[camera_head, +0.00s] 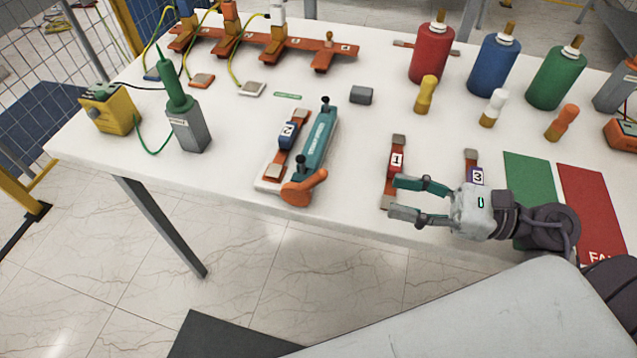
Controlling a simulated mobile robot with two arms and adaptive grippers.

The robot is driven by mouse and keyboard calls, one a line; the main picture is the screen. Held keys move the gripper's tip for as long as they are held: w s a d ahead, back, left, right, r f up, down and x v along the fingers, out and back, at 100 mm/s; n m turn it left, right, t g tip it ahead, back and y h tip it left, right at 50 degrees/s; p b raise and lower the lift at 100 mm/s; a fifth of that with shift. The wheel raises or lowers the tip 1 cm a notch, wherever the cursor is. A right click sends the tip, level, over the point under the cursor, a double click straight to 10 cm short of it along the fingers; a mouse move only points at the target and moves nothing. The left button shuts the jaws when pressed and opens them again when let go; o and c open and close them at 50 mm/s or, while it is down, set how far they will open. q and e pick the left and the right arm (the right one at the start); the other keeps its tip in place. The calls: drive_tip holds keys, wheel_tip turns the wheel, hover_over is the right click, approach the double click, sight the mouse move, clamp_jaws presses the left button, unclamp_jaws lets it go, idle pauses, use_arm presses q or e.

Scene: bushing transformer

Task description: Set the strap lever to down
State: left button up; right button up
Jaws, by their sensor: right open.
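A fixture on a white base holds a copper strap marked 2 (285,140) beside a long teal bar (319,137). An orange lever handle (303,190) is at the bar's near end, close to the table's front edge; it looks low, but its exact setting is hard to tell. My right gripper (396,198) is open and empty, to the right of the handle and apart from it. Its fingers point left and overlap the near end of the copper strap marked 1 (397,160) in the picture; contact cannot be told. My left gripper is not in view.
A copper strap marked 3 (472,160) lies behind my right wrist, by green (530,175) and red (595,200) mats. A grey tester (188,130) and yellow box (110,108) stand left. Bottles (431,52) stand at the back right. The table between handle and gripper is clear.

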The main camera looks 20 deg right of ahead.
sight(319, 178)
drive_tip(key=shift+w+a+r, duration=0.1)
drive_tip(key=shift+w+a, duration=0.1)
drive_tip(key=shift+a, duration=0.05)
drive_tip(key=p+x, duration=0.4)
drive_tip(key=x, duration=0.8)
drive_tip(key=shift+w+a, duration=0.3)
drive_tip(key=shift+a, duration=0.15)
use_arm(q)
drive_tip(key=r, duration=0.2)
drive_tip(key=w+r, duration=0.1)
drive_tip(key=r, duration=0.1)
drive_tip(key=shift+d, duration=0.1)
use_arm(e)
clamp_jaws()
